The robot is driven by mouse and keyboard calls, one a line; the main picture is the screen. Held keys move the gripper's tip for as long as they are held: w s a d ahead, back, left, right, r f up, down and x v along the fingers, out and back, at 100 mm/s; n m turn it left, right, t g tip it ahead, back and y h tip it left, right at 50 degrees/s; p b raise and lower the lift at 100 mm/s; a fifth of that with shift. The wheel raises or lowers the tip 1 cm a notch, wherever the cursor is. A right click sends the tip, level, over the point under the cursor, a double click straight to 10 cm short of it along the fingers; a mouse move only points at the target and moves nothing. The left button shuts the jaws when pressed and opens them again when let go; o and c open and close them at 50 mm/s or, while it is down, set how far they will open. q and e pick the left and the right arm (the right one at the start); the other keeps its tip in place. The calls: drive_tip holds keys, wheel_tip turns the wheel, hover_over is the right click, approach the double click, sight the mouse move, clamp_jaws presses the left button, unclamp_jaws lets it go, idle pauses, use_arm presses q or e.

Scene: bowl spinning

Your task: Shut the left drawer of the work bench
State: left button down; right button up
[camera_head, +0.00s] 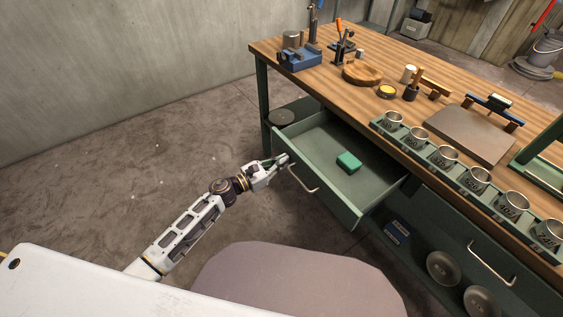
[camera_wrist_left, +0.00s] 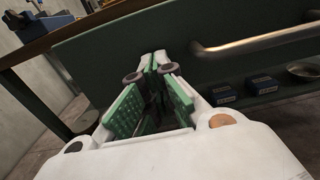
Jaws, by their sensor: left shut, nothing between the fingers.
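The left drawer (camera_head: 318,131) of the green work bench stands pulled out, and a small green block (camera_head: 348,162) lies inside it. Its front carries a metal bar handle (camera_head: 303,181), which also shows large at the upper right in the left wrist view (camera_wrist_left: 265,42). My left gripper (camera_head: 284,160) is shut and empty at the left part of the drawer front, left of the handle. In the left wrist view its green-padded fingers (camera_wrist_left: 153,66) meet close to the drawer front (camera_wrist_left: 120,52); I cannot tell whether they touch it. My right gripper is not in view.
The wooden bench top (camera_head: 335,87) holds a blue vise (camera_head: 300,59), a round wood block (camera_head: 362,73), a grey slab (camera_head: 458,134) and a row of metal cups (camera_head: 443,156). A right drawer handle (camera_head: 491,264) and a lower shelf with blue boxes (camera_head: 396,232) show. Floor left is clear.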

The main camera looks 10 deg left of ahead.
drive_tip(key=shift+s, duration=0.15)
use_arm(q)
drive_tip(key=shift+w+d, duration=0.1)
drive_tip(key=b, duration=0.4)
approach(331, 139)
drive_tip(key=shift+w+d+r+b, duration=0.85)
drive_tip(key=shift+w+d+r, duration=0.1)
drive_tip(key=shift+d+r, duration=0.25)
drive_tip(key=b+x, duration=0.2)
drive_tip(key=x, duration=0.3)
drive_tip(key=shift+f, duration=0.1)
drive_tip(key=shift+b+x, duration=0.65)
drive_tip(key=shift+x, duration=0.25)
drive_tip(key=shift+w+r, duration=0.1)
drive_tip(key=shift+r, duration=0.1)
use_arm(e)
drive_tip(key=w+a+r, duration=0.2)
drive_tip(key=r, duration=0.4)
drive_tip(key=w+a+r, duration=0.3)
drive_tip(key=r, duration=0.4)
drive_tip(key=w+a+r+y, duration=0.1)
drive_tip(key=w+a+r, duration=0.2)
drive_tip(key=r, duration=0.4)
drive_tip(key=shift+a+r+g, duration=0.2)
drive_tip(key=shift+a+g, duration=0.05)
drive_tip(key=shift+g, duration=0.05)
